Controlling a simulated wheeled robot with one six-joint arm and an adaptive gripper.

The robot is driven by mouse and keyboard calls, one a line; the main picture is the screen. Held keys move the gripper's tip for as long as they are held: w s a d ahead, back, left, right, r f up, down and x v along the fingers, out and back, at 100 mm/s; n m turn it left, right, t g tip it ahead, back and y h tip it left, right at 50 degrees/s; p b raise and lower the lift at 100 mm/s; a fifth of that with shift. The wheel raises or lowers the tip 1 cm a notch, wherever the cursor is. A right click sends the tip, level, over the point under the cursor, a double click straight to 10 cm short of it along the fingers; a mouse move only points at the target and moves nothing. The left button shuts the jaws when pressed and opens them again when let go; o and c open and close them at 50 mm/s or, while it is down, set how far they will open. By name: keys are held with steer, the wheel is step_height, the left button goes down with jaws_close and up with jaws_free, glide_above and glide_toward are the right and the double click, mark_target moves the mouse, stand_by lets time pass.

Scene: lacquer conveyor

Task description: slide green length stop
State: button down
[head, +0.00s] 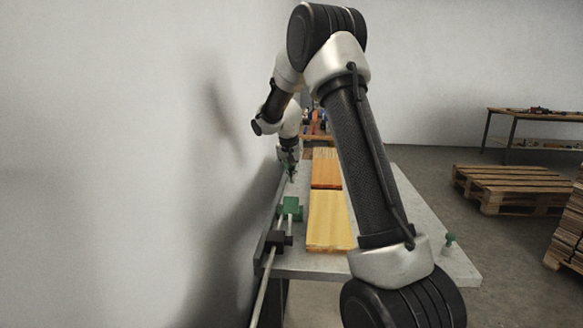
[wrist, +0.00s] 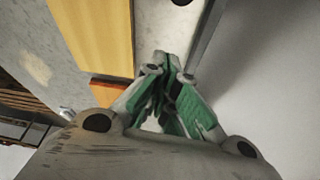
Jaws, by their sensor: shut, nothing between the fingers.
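The green length stop (head: 291,207) sits on a rail (head: 262,290) along the left edge of the grey table, beside the boards. My gripper (head: 291,178) points down just beyond the stop in the head view, apart from it as far as I can tell. In the wrist view my gripper (wrist: 167,63) shows its fingertips together with nothing between them. The green parts there belong to its fingers, and I cannot make out the stop in that view.
A pale yellow board (head: 328,220) and an orange board (head: 325,170) lie on the table (head: 424,215) right of the rail. A black block (head: 279,239) is nearer on the rail. A wall (head: 130,160) stands close on the left.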

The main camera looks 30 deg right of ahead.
steer(key=f, duration=0.1)
steer(key=s+a+f, duration=0.2)
steer(key=f, duration=0.1)
stand_by(0.5)
